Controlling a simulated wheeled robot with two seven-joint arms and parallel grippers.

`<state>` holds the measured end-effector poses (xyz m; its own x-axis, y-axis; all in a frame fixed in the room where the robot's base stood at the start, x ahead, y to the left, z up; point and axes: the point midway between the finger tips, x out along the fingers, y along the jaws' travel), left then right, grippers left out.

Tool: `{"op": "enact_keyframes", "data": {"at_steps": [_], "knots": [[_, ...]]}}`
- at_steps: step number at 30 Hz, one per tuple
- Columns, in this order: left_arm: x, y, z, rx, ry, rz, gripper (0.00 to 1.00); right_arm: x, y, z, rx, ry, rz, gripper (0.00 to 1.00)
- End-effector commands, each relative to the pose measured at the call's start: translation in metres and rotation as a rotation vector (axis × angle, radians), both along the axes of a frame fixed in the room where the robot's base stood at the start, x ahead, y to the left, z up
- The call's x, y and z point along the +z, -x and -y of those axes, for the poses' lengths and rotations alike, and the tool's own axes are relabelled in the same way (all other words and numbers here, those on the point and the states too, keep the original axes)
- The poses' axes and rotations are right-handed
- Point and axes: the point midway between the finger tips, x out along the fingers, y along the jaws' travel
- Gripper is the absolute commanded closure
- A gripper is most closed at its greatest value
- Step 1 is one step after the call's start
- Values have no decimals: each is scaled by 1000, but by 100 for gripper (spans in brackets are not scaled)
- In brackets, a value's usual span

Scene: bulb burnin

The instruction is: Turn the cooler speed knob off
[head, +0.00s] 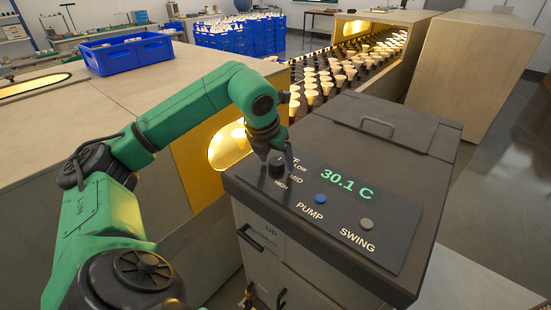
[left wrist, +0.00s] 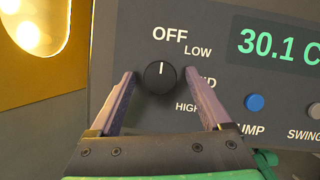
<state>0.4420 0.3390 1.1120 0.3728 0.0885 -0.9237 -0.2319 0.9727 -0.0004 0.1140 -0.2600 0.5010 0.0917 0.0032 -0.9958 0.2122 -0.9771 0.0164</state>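The cooler (head: 345,120) is a dark grey box with a control panel on its top. Its speed knob (left wrist: 160,77) is round and black, with a white pointer line aimed up toward the OFF label (left wrist: 170,34). LOW, MID and HIGH labels run down the knob's right side. My left gripper (left wrist: 168,88) is open, with one finger on each side of the knob and a visible gap to it. In the head view the left gripper (head: 275,160) is over the knob, which is partly hidden. My right gripper is not clearly visible.
The panel also has a green 30.1 C display (head: 347,184), a blue PUMP button (head: 320,199) and a grey SWING button (head: 366,224). A blue crate (head: 127,53) sits on the bench at left. A conveyor of lit bulbs (head: 345,72) runs behind the cooler.

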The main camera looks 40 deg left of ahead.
Motion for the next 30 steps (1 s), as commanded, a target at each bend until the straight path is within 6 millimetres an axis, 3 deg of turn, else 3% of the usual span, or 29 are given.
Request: {"op": "enact_keyframes", "data": {"at_steps": [8,14,21,25,30], "knots": [[14,4,1,-1,1,3,19,-1,0,0,0,0,0,50],[60,23,6,-2,1,7,19,1,0,-1,0,-1,1,50],[124,48,11,-1,-1,4,19,21,0,-1,1,-1,0,50],[135,54,12,0,0,1,19,27,0,-1,1,-1,1,50],[135,55,13,0,0,0,19,26,0,-1,1,-1,1,50]]}}
